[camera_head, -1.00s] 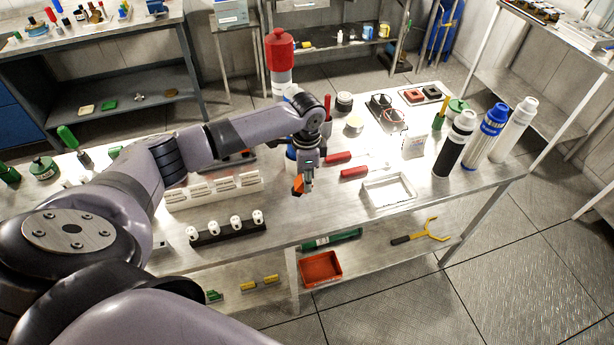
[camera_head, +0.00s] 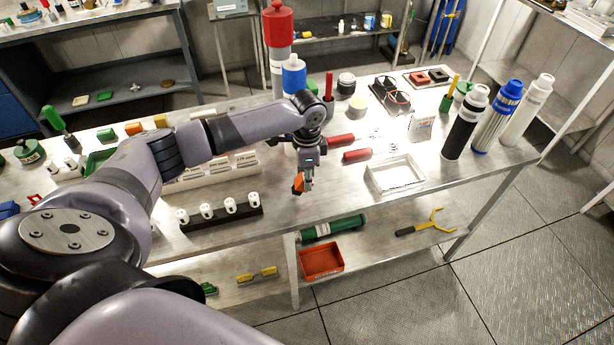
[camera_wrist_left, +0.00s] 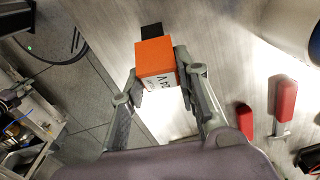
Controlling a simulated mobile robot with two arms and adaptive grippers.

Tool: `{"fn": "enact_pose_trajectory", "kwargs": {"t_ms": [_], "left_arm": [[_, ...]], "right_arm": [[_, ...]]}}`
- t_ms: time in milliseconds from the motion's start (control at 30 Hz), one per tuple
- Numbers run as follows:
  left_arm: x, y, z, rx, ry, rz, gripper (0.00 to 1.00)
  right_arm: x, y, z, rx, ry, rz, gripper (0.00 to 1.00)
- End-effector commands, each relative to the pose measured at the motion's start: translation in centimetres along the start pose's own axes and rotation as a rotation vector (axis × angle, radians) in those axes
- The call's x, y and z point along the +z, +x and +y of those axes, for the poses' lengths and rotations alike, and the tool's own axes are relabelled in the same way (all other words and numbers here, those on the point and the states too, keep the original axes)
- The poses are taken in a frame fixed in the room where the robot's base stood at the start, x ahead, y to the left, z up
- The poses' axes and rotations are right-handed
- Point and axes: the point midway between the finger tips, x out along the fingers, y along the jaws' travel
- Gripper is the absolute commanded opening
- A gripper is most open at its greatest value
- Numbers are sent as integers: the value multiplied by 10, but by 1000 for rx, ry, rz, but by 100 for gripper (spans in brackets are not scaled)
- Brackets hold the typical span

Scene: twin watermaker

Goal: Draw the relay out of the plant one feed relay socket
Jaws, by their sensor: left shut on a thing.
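An orange relay (camera_wrist_left: 157,62) with printed lettering and a dark base at its far end is between the fingers of my left gripper (camera_wrist_left: 160,84) in the left wrist view. The gripper is shut on it. In the head view my left gripper (camera_head: 303,182) hangs over the front part of the steel bench, and the orange relay (camera_head: 298,183) shows at its fingertips. The relay appears clear of any socket. I cannot make out the plant one feed relay socket; the arm covers part of the bench. My right gripper is not in view.
A black strip with white fittings (camera_head: 222,211) lies left of the gripper. A white tray (camera_head: 395,174) and red-handled tools (camera_head: 357,155) lie to the right. Tall bottles (camera_head: 465,123) stand at the bench's right end. A red bin (camera_head: 321,262) sits on the lower shelf.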

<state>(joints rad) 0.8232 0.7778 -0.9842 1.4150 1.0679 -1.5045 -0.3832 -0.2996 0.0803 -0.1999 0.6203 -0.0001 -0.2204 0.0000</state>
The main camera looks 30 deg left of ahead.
Motion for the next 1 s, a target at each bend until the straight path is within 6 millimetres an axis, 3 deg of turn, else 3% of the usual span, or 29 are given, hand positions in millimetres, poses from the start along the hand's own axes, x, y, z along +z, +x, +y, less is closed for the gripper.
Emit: {"fn": "enact_pose_trajectory", "kwargs": {"t_ms": [867, 900, 1000], "left_arm": [[0, 12, 0, 1, -1, 0, 0], [0, 12, 0, 0, -1, 0, 30], [0, 12, 0, 0, -1, 0, 37]], "right_arm": [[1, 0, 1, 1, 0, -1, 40], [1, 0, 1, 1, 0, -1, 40], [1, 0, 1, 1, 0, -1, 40]]}}
